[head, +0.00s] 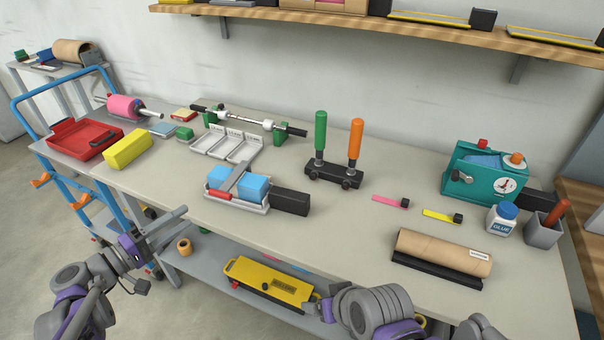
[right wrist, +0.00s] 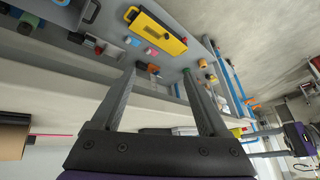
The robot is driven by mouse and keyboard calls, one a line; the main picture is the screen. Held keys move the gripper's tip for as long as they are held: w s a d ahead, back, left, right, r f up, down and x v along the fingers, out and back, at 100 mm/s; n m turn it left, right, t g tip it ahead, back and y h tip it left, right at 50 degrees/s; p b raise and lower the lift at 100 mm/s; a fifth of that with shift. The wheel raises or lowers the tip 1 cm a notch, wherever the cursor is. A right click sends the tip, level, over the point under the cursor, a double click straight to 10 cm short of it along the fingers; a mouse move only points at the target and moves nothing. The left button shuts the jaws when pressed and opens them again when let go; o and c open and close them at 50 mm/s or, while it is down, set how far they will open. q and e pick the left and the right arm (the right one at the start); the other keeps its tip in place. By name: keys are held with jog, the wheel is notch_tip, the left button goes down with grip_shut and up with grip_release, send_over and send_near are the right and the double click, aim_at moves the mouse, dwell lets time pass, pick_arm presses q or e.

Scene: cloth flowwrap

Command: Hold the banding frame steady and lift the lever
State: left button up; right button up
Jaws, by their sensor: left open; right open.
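The banding frame appears to be the grey metal tray (head: 237,203) holding two light blue blocks (head: 253,187) on the workbench, left of centre. A grey lever (head: 236,177) with a red end lies across it between the blocks, and a black block (head: 290,202) sticks out at its right. My left gripper (head: 182,223) is open and empty, off the bench's left front edge, apart from the frame. My right gripper (right wrist: 158,72) is open and empty in the right wrist view; its fingers cannot be made out in the head view. Neither gripper touches the frame.
Green and orange upright handles (head: 338,150) stand right of the frame. A cardboard roll (head: 442,252) lies near the bench's right front. A yellow block (head: 127,149) and red tray (head: 82,140) lie left. A yellow case (head: 270,283) is on the lower shelf. Bench front centre is clear.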

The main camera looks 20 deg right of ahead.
aim_at(295, 195)
jog(key=shift+n+y, duration=0.5)
jog(key=shift+n, duration=0.3)
jog(key=w+r, duration=0.8)
jog(key=w, duration=0.1)
jog(key=shift+w+a+r, duration=0.15)
jog(key=shift+w+r, duration=0.05)
jog(key=shift+w, duration=0.1)
jog(key=w+d+r+n+g, duration=0.1)
jog(key=w+r+n, duration=0.1)
jog(key=w+n, duration=0.1)
jog(key=w+d+r+n+g, duration=0.1)
jog(key=w+r+n, duration=0.1)
jog(key=w, duration=0.3)
jog(key=w+d+r+n+g+y, duration=0.1)
jog(key=w+d+r+n, duration=0.1)
jog(key=w, duration=0.3)
jog(key=shift+n, duration=0.8)
jog(key=shift+w+d+n, duration=0.35)
jog(key=shift+w+n, duration=0.15)
jog(key=shift+w, duration=0.1)
jog(key=shift+w+a+f+g, duration=0.1)
jog(key=shift+w+f+g, duration=0.05)
jog(key=shift+f+g, duration=0.15)
jog(key=x, duration=1)
